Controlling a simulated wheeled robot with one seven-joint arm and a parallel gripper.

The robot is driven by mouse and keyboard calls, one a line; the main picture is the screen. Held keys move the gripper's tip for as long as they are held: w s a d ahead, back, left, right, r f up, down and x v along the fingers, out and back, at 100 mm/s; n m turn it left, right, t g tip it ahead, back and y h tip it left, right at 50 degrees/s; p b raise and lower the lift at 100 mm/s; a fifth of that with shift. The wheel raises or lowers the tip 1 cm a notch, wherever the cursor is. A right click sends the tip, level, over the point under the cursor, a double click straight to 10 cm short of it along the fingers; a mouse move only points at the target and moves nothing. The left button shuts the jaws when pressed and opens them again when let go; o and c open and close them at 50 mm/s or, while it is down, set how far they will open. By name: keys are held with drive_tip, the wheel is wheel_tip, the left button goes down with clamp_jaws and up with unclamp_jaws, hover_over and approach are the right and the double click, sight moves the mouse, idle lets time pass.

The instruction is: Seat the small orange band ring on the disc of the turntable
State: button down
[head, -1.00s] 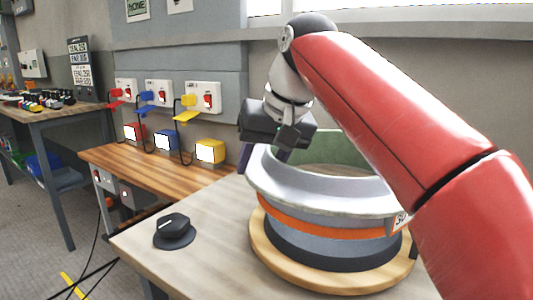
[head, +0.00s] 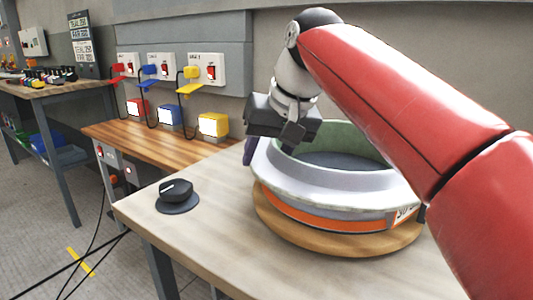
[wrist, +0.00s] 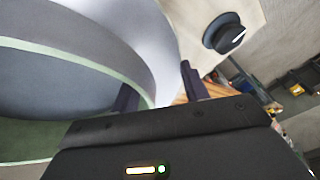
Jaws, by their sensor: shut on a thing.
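The ring (head: 300,192) is pale grey with a wide flared rim, a green inner edge and an orange band low on its outside. A white label (head: 403,214) sits at its right. The turntable (head: 345,245) shows as a round wooden base under the ring. The ring hides its dark disc from outside; whether the ring touches it, I cannot tell. My gripper (head: 268,150) is shut on the ring's rim at its back left. In the wrist view, my gripper's fingers (wrist: 160,90) are on both sides of the ring's wall (wrist: 135,45).
A black knob on a round base (head: 177,196) stands on the pale table (head: 225,235), left of the turntable. A wooden bench (head: 150,145) with red, blue and yellow boxes is behind, under wall switches. The table's front left is clear.

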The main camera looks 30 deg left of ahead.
drive_tip(key=shift+f+b, duration=0.3)
drive_tip(key=shift+f, duration=0.1)
drive_tip(key=c, duration=0.7)
unclamp_jaws()
drive_tip(key=shift+o, duration=0.2)
drive_tip(key=p+v, duration=0.2)
drive_tip(key=v, duration=0.5)
drive_tip(key=shift+d+r, duration=0.1)
drive_tip(key=shift+r, duration=0.15)
drive_tip(key=shift+s+d+r, duration=0.1)
